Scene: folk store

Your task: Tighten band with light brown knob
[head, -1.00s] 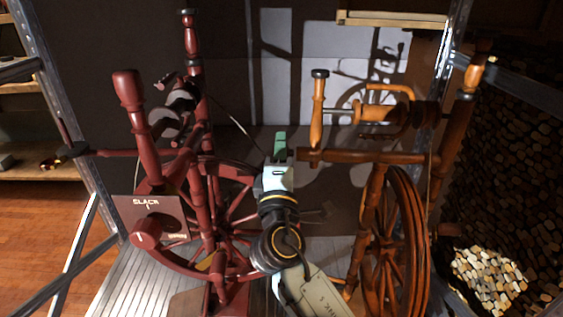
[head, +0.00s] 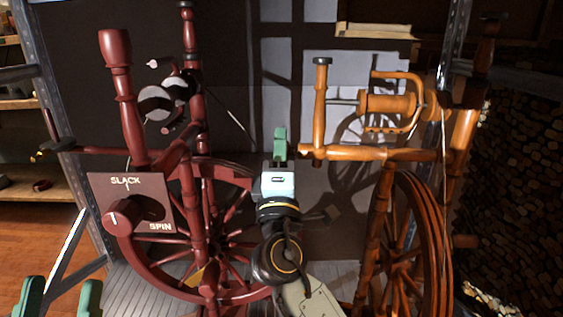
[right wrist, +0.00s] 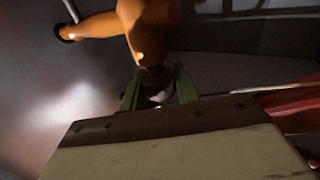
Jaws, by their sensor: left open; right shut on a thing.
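The light brown spinning wheel (head: 400,240) stands at the right in the head view, with a crossbar and a bobbin. Its light brown knob (head: 304,150) is at the left end of the crossbar. My right gripper (head: 280,145) is at this knob with its green fingers. In the right wrist view the fingers (right wrist: 158,92) close around the end of a light brown turned piece (right wrist: 147,50); the grasp itself is partly hidden by the gripper body. My left gripper (head: 62,298) is open and empty at the lower left corner of the head view.
A dark red spinning wheel (head: 205,230) stands at the left. A panel (head: 145,188) marked SLACK and SPIN, with a red dial (head: 118,214), is in front of it. Metal shelf posts stand at both sides, with stacked logs at the right.

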